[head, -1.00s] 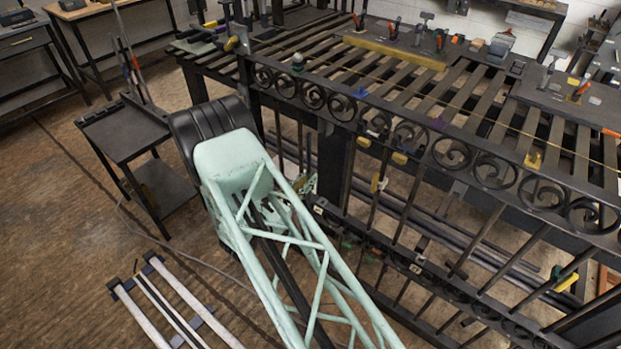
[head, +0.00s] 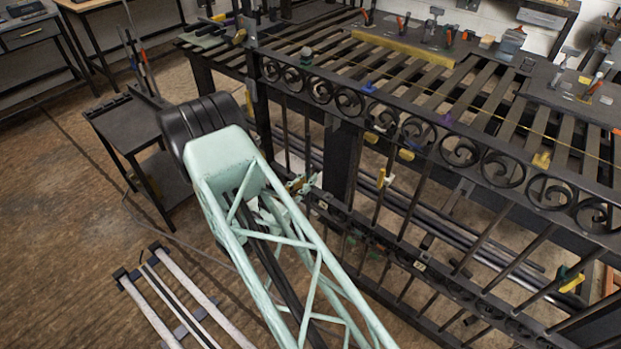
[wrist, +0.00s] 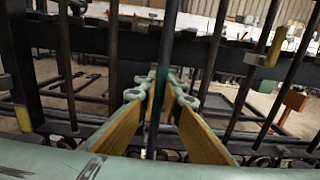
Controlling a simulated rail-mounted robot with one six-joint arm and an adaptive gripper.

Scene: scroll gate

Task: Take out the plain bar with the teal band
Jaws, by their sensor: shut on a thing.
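The scroll gate (head: 455,185) stands upright along the bench, with scrolls on its top rail and dark bars below. My gripper (head: 300,184) is at the gate's left part, partly hidden by my arm in the head view. In the wrist view my gripper (wrist: 160,90) has its two pale green fingers with yellow-brown pads closed around a dark plain bar (wrist: 168,35). A bit of teal shows on this bar between the fingertips, mostly covered by them. The bar stands nearly upright; I cannot tell whether its ends sit in the rails.
Other gate bars stand close on both sides. One bar carries a yellow tag (wrist: 277,45) and another an orange block (wrist: 296,101). A dark cart (head: 130,125) stands left of my arm. A low frame with pale bars (head: 190,300) lies on the floor.

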